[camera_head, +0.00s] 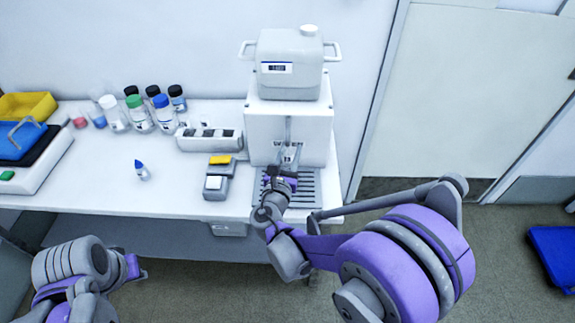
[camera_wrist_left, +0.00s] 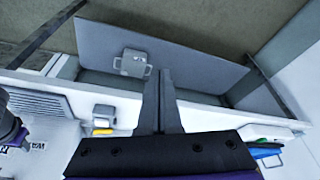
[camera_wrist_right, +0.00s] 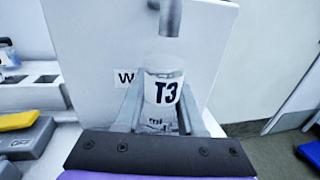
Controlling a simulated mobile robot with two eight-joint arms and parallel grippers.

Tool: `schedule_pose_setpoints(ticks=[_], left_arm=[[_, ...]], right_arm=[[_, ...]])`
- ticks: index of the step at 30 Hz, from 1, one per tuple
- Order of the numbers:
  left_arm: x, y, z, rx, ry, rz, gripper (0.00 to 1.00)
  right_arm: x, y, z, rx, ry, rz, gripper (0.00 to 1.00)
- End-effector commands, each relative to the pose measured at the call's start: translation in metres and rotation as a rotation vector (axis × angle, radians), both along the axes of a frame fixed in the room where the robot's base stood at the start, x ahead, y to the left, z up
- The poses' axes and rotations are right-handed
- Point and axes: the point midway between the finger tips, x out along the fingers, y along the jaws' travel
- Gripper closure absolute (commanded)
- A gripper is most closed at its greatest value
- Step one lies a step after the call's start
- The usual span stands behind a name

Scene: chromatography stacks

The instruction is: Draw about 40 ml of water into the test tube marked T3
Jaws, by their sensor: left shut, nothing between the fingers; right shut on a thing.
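The test tube marked T3 (camera_wrist_right: 160,92) is clear with a white label and stands about upright between the fingers of my right gripper (camera_wrist_right: 160,112), which is shut on it. The grey spout (camera_wrist_right: 170,18) of the white water dispenser (camera_head: 262,128) is just above the tube's mouth. A label starting with W (camera_wrist_right: 123,77) is on the dispenser's front, partly hidden by the tube. I cannot tell the water level in the tube. In the head view my right gripper (camera_head: 284,172) is in front of the dispenser, above its slotted drip tray (camera_head: 305,188). My left gripper (camera_wrist_left: 163,78) is shut and empty.
Left of the dispenser are a grey device with a yellow top (camera_head: 219,167), a white rack (camera_head: 208,140), several capped bottles (camera_head: 140,115) and a small dropper bottle (camera_head: 141,171). Blue and yellow trays (camera_head: 25,107) are at the far left. The table's front middle is clear.

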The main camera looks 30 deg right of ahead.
Motion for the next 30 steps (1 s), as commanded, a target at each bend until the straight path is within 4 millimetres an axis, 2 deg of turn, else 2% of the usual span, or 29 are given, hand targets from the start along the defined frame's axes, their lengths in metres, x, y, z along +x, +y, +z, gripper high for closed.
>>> schedule_pose_setpoints(ticks=[1,6,15,22,30], left_arm=[[0.02,-0.009,0.011,0.003,0.014,-0.022,1.0],[0.073,-0.039,0.039,0.013,0.065,-0.09,1.0],[0.151,-0.101,0.064,0.038,0.152,-0.206,1.0],[0.191,-0.155,0.064,0.061,0.215,-0.295,1.0],[0.209,-0.208,0.051,0.088,0.276,-0.381,1.0]], right_arm=[[0.0,0.0,0.0,0.0,0.0,0.0,1.0],[0.0,0.0,0.0,0.0,0.0,0.0,1.0],[0.0,0.0,0.0,0.0,0.0,0.0,1.0],[0.0,0.0,0.0,0.0,0.0,0.0,1.0],[0.0,0.0,0.0,0.0,0.0,0.0,1.0]])
